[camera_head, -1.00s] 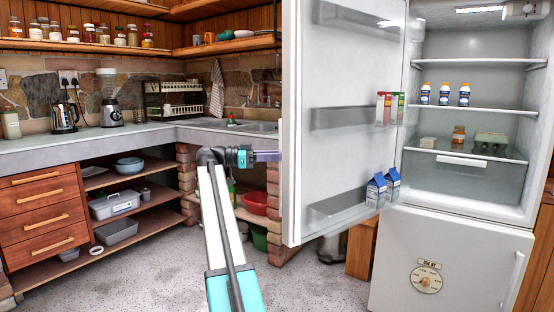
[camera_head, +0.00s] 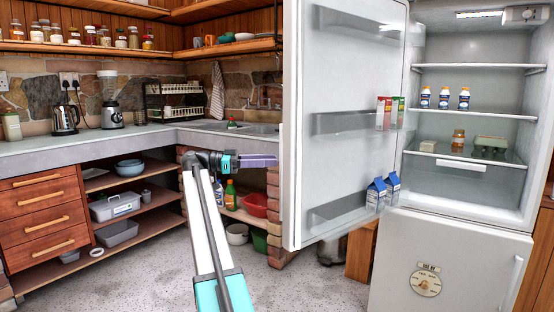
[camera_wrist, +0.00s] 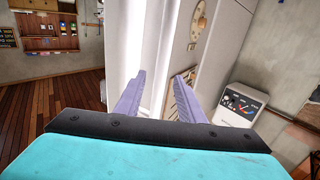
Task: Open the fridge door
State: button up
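The fridge door (camera_head: 350,85) stands wide open at the centre of the head view, its inner side with shelves facing me. The fridge (camera_head: 470,75) is open to its lit inside on the right. My gripper (camera_head: 277,160) is just left of the door's free edge. In the wrist view my gripper (camera_wrist: 160,95) has its two purple fingers apart, with nothing between them. A white upright panel shows beyond the fingers.
Milk cartons (camera_head: 376,194) and juice boxes (camera_head: 384,113) stand in the door shelves. Bottles and an egg box (camera_head: 490,145) are inside the fridge. The counter (camera_head: 90,140) and open shelves are on the left. The speckled floor (camera_head: 150,275) is clear in front.

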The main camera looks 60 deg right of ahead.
jog(key=p+v, duration=0.2)
jog(key=v, duration=0.6)
jog(key=shift+w+a, duration=0.25)
jog(key=shift+a, duration=0.05)
